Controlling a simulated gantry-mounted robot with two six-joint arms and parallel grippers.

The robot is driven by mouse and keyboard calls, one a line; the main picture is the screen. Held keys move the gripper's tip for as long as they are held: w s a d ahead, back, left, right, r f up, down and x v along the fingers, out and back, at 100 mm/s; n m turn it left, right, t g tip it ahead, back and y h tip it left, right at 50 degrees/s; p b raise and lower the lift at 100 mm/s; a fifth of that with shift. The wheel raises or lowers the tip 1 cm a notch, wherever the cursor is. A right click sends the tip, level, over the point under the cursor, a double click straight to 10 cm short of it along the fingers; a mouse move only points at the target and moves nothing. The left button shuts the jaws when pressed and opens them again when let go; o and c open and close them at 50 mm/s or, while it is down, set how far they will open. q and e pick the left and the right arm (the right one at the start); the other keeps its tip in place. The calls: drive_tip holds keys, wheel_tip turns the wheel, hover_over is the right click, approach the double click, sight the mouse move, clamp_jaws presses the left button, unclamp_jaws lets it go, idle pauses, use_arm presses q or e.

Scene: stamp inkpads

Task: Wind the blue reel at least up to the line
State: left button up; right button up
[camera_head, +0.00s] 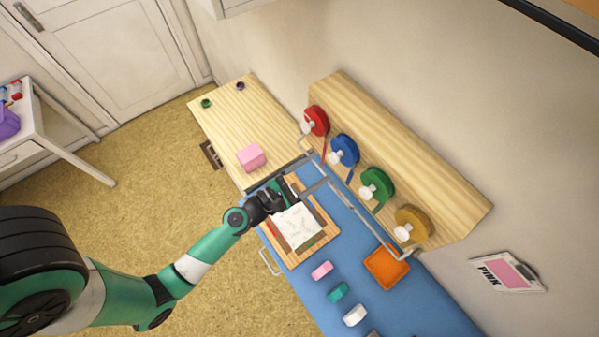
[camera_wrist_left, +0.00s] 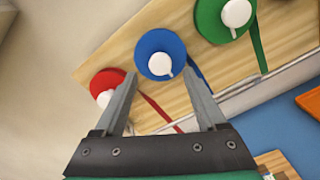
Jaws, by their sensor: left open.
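The blue reel (camera_head: 345,149) is mounted on the wooden board (camera_head: 428,180), between the red reel (camera_head: 318,119) and the green reel (camera_head: 380,183). It has a white crank knob (camera_head: 336,157), and a blue strap hangs from it. In the left wrist view the blue reel (camera_wrist_left: 150,42) and its knob (camera_wrist_left: 161,64) lie just beyond my open fingertips. My left gripper (camera_head: 319,169) is empty and apart from the reel; it also shows in the left wrist view (camera_wrist_left: 160,73). I cannot make out a line. My right gripper is not in view.
A yellow reel (camera_head: 412,222) is also on the board. A metal rail (camera_head: 350,207) runs below the reels. The blue mat (camera_head: 430,305) holds an orange tray (camera_head: 386,267), stamps and a wooden tray with white paper (camera_head: 296,226). A pink block (camera_head: 250,157) stands at left.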

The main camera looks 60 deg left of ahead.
use_arm(q)
drive_tip(key=s+b, duration=0.1)
drive_tip(key=s, duration=0.5)
drive_tip(key=shift+s+d, duration=0.2)
drive_tip(key=shift+d, duration=0.1)
